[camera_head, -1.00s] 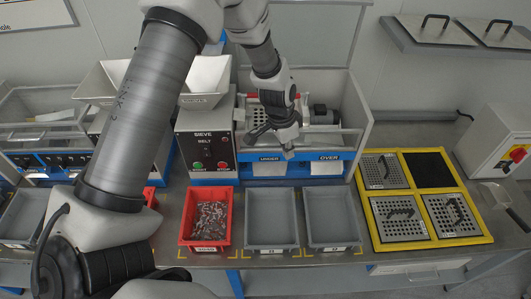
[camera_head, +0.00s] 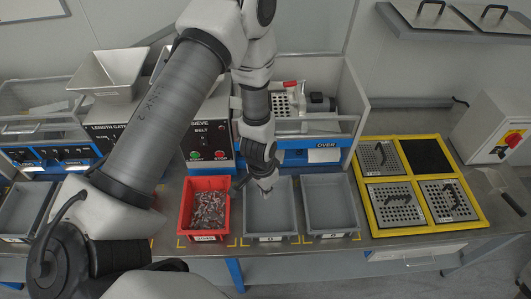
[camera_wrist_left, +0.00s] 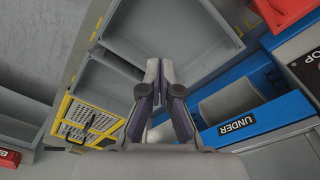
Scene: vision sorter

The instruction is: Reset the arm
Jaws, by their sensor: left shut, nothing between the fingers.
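My left arm comes in from the left in the head view. Its gripper (camera_head: 266,187) hangs over the back part of the first grey bin (camera_head: 270,222), pointing down. In the left wrist view the two fingers (camera_wrist_left: 160,72) are closed together with nothing between them, above the grey bins. My right gripper shows in neither view.
A red bin (camera_head: 207,222) of small metal parts stands left of the grey bin, and a second grey bin (camera_head: 331,220) stands to its right. The sieve machine (camera_head: 207,141) rises behind. A yellow frame (camera_head: 374,229) with perforated plates lies at the right.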

